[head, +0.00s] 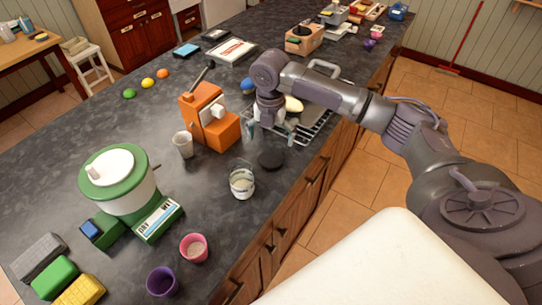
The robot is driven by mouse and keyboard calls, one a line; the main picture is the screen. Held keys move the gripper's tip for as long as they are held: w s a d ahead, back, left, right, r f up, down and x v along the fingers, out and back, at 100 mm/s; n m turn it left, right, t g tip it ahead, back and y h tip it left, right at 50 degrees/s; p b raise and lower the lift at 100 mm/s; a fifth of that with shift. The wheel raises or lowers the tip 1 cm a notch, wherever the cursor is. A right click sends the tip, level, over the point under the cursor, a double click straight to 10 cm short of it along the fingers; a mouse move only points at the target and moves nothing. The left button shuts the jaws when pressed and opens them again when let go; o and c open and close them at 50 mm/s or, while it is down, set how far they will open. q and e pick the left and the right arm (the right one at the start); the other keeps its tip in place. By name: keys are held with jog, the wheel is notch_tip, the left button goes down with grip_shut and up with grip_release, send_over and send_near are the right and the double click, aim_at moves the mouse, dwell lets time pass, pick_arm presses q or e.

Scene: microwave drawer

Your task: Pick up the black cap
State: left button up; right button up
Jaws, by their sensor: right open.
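The black cap (270,159) is a dark round disc lying on the dark countertop (215,225), near the front edge. My right gripper (270,136) points down just behind and above the cap, with its fingers spread apart. The cap appears to lie outside the fingers; I cannot tell whether a fingertip touches it. A glass jar (242,184) with pale contents stands just left of and nearer than the cap. My left gripper is not in view.
An orange machine (208,116) and a grey cup (183,145) stand left of the gripper. A green and white appliance (120,180), a pink cup (193,247) and a purple cup (161,281) are nearer. Counter around the jar is clear.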

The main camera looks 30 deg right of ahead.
aim_at(271, 160)
jog(key=shift+w+f, duration=0.2)
jog(key=shift+f, duration=1)
jog(key=shift+s+f+p, duration=0.25)
jog(key=shift+f+p, duration=0.6)
jog(key=shift+f, duration=0.2)
notch_tip(271, 160, down, 2)
jog(key=shift+s+f+p, duration=0.1)
jog(key=shift+f+p, duration=0.15)
jog(key=shift+p, duration=0.15)
jog(key=shift+f, duration=0.45)
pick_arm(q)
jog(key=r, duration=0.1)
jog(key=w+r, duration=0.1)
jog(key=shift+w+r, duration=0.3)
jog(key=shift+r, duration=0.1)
pick_arm(e)
jog(key=c, duration=0.8)
